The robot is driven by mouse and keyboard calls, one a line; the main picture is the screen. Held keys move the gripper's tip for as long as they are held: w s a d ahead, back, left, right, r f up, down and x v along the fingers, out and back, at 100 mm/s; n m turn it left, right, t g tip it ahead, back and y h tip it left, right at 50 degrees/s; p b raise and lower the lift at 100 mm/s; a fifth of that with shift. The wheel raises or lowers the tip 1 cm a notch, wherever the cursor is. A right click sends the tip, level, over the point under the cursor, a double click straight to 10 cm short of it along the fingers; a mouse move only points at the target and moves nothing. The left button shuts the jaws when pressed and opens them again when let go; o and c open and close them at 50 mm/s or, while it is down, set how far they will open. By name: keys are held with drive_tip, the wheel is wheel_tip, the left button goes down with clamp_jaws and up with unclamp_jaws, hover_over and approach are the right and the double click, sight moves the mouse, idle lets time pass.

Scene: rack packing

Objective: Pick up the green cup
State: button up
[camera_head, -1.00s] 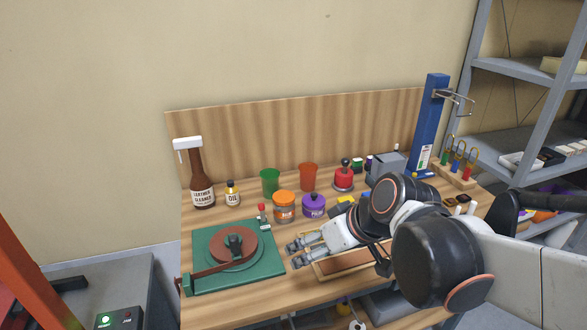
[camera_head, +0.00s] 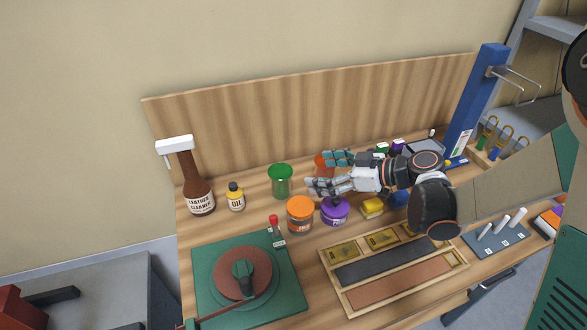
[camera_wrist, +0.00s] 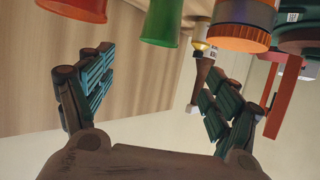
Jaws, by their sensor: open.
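The green cup (camera_head: 281,182) stands upright on the wooden bench, left of the orange-red cup (camera_head: 324,163). My gripper (camera_head: 325,173) is open and empty, to the right of the green cup. Its fingers point left toward the cup, and it is apart from it. One finger hides part of the orange-red cup. In the wrist view the open fingers (camera_wrist: 155,95) show at both sides. There the green cup (camera_wrist: 161,22) is at the top, cut by the frame edge, beyond the space between the fingers.
An orange jar (camera_head: 300,215) and a purple jar (camera_head: 334,211) stand in front of my gripper. An oil bottle (camera_head: 236,197) and a brown cleaner bottle (camera_head: 200,185) stand left of the cup. A wooden back panel (camera_head: 300,110) rises behind.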

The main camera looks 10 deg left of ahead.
drive_tip(key=b, duration=0.2)
approach(271, 172)
drive_tip(key=a, duration=0.2)
drive_tip(key=b+x, duration=0.1)
drive_tip(key=x, duration=0.1)
drive_tip(key=b+x, duration=0.1)
drive_tip(key=x, duration=0.2)
drive_tip(key=shift+w+d+f, duration=0.15)
drive_tip(key=shift+d+f, duration=0.05)
drive_tip(key=shift+f, duration=0.15)
drive_tip(key=shift+r, duration=0.1)
drive_tip(key=c, duration=1.1)
